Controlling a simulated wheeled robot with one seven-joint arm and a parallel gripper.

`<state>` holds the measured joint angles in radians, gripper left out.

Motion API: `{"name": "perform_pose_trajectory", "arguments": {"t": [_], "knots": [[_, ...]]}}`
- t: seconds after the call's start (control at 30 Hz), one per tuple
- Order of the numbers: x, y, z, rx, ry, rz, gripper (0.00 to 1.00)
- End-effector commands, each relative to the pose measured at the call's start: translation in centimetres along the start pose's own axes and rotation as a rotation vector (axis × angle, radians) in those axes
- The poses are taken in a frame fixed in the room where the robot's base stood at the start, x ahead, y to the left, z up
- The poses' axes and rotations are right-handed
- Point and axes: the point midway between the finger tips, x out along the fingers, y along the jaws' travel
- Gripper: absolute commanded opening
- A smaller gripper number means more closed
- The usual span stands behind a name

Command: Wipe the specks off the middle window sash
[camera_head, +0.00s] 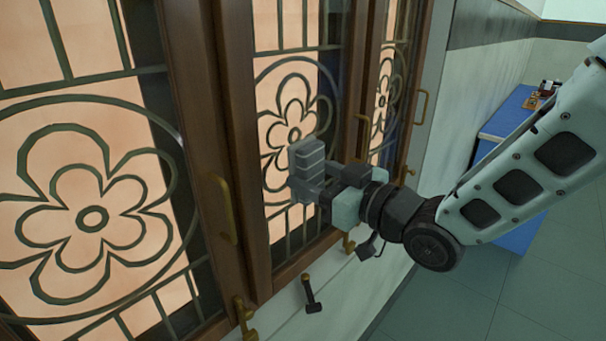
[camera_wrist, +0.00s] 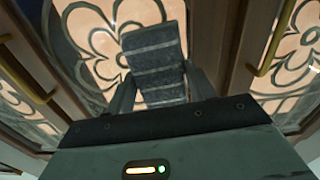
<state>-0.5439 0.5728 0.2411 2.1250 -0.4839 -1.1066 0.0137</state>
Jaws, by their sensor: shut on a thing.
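The middle window sash (camera_head: 268,215) has a brown wooden frame and a green flower grille over peach-lit glass. My gripper (camera_head: 318,182) is in front of its lower right part, shut on a grey ridged block (camera_head: 306,155). The block stands roughly upright, close to the glass; I cannot tell if it touches. In the wrist view the two fingers flank the block (camera_wrist: 153,62), with the sash's grille (camera_wrist: 105,25) behind it. The block and fingers hide part of the pane. I cannot make out any specks.
A larger-looking sash (camera_head: 92,217) is at the left and another (camera_head: 383,95) at the right. Brass handles (camera_head: 222,205) stick out from the frames. A blue bench (camera_head: 508,115) stands behind my arm.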

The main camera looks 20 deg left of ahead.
Motion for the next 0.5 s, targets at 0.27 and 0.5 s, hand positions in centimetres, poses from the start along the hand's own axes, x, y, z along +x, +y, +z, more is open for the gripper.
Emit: {"name": "perform_pose_trajectory", "arguments": {"t": [0.27,0.5], "knots": [[-0.86,0.05,0.02,0.000,-0.001,0.001,0.36],[-1.04,0.09,0.07,0.000,-0.001,0.002,0.36]]}}
